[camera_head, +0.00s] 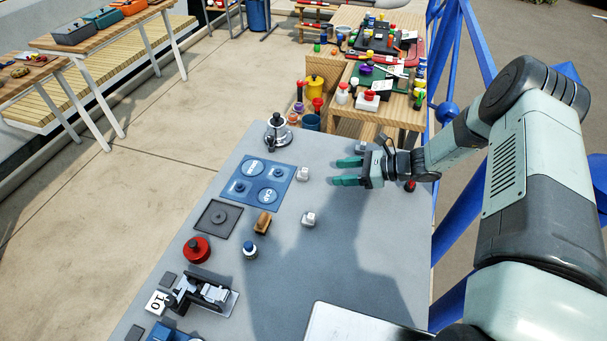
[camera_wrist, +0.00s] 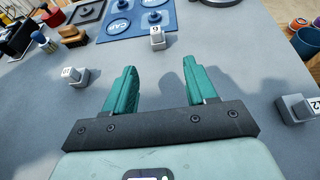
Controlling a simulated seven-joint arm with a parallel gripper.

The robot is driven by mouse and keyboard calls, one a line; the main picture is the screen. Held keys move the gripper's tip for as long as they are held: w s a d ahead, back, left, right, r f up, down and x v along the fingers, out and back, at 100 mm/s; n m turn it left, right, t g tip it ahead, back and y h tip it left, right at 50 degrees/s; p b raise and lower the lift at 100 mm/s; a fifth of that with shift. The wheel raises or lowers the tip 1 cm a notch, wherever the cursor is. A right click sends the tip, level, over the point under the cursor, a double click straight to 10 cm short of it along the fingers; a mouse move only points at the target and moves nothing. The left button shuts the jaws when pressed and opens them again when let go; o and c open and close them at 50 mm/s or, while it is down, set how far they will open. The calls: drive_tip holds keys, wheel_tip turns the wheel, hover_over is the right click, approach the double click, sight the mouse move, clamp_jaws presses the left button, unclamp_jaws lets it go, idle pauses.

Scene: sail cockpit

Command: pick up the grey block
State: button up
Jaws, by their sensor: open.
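Three small grey blocks with pale number labels stand on the grey table. One block (camera_head: 303,174) is left of my gripper; in the wrist view it (camera_wrist: 157,41) lies beyond the fingertips. A second block (camera_head: 309,219) is nearer the front, and shows in the wrist view (camera_wrist: 78,80) left of the fingers. A third block (camera_head: 362,147) is partly hidden beside my gripper, and shows in the wrist view (camera_wrist: 294,110) at the right. My gripper (camera_head: 346,171) is open and empty, and its teal fingers (camera_wrist: 160,72) touch no block.

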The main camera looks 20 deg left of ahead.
sight(308, 174)
drive_tip(key=x, duration=0.5)
drive_tip(key=shift+r, duration=0.1)
drive_tip(key=shift+r+x, duration=0.15)
drive_tip(key=shift+x, duration=1.2)
drive_tip(key=shift+r+x, duration=0.15)
drive_tip(key=shift+x, duration=1.2)
drive_tip(key=shift+s+a, duration=0.1)
drive_tip(key=shift+s, duration=0.05)
clamp_jaws()
